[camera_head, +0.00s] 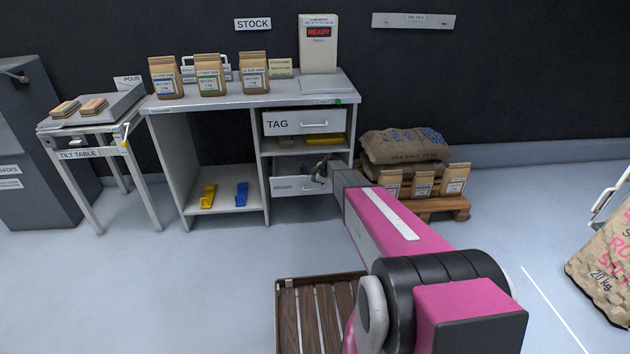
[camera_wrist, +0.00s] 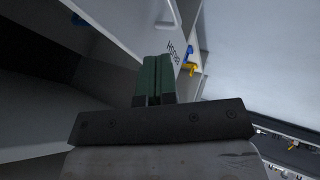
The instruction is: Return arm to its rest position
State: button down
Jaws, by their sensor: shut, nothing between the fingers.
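My arm reaches away from me toward the white cabinet (camera_head: 254,99). My gripper (camera_head: 320,171) is at the cabinet's right side, in front of the lower drawer (camera_head: 290,186), which stands out a little. In the wrist view, the two green fingers of my gripper (camera_wrist: 153,78) are together with nothing between them. A white drawer front with lettering (camera_wrist: 170,45) is close beyond the fingers. I cannot tell whether the fingers touch it. The drawer's inside is mostly hidden in the head view.
The TAG drawer (camera_head: 304,122) is above. Sacks on a pallet (camera_head: 437,206) stand right of the cabinet, close to my arm. A slatted wooden platform (camera_head: 318,312) is below my arm. A tilt table (camera_head: 95,132) stands at left. Open floor (camera_head: 190,270) lies in front.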

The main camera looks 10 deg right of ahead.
jog(key=s+a+v, duration=0.1)
jog(key=v, duration=0.8)
jog(key=s+r+m+g+h, duration=0.1)
jog(key=s+m, duration=0.4)
jog(key=s, duration=0.8)
jog(key=s+d+r+m+g+h, duration=0.1)
jog(key=s+r+m, duration=0.4)
jog(key=s, duration=0.9)
jog(key=s+r+m+g+h, duration=0.2)
jog(key=s+m, duration=0.4)
jog(key=s, duration=0.7)
jog(key=shift+s+d+r+m+g+h, duration=0.2)
jog(key=shift+d+r+m+g+h, duration=0.15)
jog(key=shift+r+g, duration=0.55)
